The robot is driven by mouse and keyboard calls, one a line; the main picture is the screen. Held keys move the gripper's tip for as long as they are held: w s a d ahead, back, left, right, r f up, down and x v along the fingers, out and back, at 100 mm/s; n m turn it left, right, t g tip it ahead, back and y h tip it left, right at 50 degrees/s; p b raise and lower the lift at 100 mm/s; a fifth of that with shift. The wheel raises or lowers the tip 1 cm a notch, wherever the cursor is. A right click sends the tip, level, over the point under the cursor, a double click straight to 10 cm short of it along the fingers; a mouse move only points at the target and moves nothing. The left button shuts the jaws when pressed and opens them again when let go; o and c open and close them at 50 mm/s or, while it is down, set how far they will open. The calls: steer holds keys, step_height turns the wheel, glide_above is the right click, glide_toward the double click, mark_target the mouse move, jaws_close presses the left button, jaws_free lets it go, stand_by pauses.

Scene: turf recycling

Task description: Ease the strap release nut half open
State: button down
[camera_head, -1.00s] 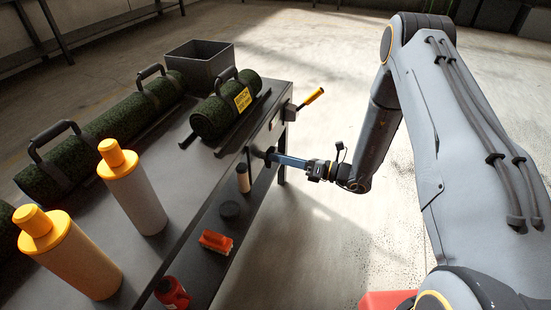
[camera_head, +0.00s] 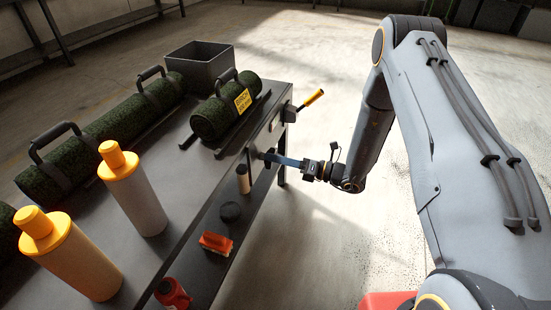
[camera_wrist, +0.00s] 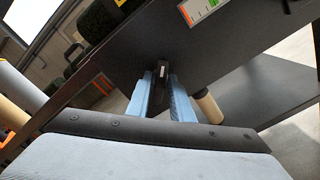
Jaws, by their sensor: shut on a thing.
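The strap release nut (camera_wrist: 162,72) shows as a small dark part with a pale mark on the side of the dark bench, between the blue fingers of my gripper (camera_wrist: 160,88) in the wrist view. In the head view my gripper (camera_head: 276,158) reaches the bench's right side from the right, its blue fingers shut on the nut. The nut is largely hidden by the fingertips there, and its exact turn angle cannot be told.
A yellow-handled lever (camera_head: 313,98) sticks out beyond the nut. A turf roll (camera_head: 212,118) with a yellow label lies on the bench (camera_head: 190,190). Below are a small cylinder (camera_head: 243,180), a black puck (camera_head: 230,212), an orange brush (camera_head: 216,242) and a red bottle (camera_head: 172,292).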

steer(key=c, duration=1.8)
jaws_free()
steer(key=shift+o, duration=0.2)
steer(key=shift+d, duration=0.1)
steer(key=v, duration=0.7)
steer(key=shift+s+d+p, duration=0.15)
steer(key=shift+d+p, duration=0.1)
steer(key=shift+p, duration=0.1)
